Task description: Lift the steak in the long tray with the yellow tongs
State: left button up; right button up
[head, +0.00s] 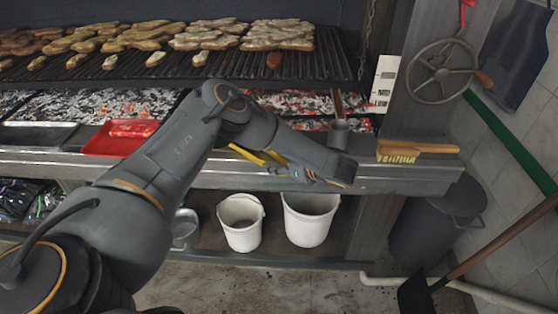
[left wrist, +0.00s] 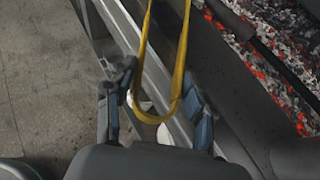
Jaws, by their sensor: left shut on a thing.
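The yellow tongs (head: 250,155) show in the head view as short yellow strips behind my left forearm, near the ledge's front edge. In the left wrist view the tongs (left wrist: 179,75) are a long yellow loop with its bend between the fingers. My left gripper (head: 308,177) is shut on them; its fingers also show in the left wrist view (left wrist: 158,110). A grey metal tray (head: 40,135) lies at the far left of the ledge, partly cut off. I see no steak in it and cannot tell whether it is the long tray. My right gripper is out of view.
A red tray (head: 118,138) lies beside the grey one. Many pieces of food lie on the grill grate (head: 330,66) above glowing coals. A metal cup (head: 339,133) and a wooden brush (head: 415,149) stand farther right. White buckets (head: 241,223) are below.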

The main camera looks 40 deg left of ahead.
pick_arm(q)
jog(key=o, duration=0.8)
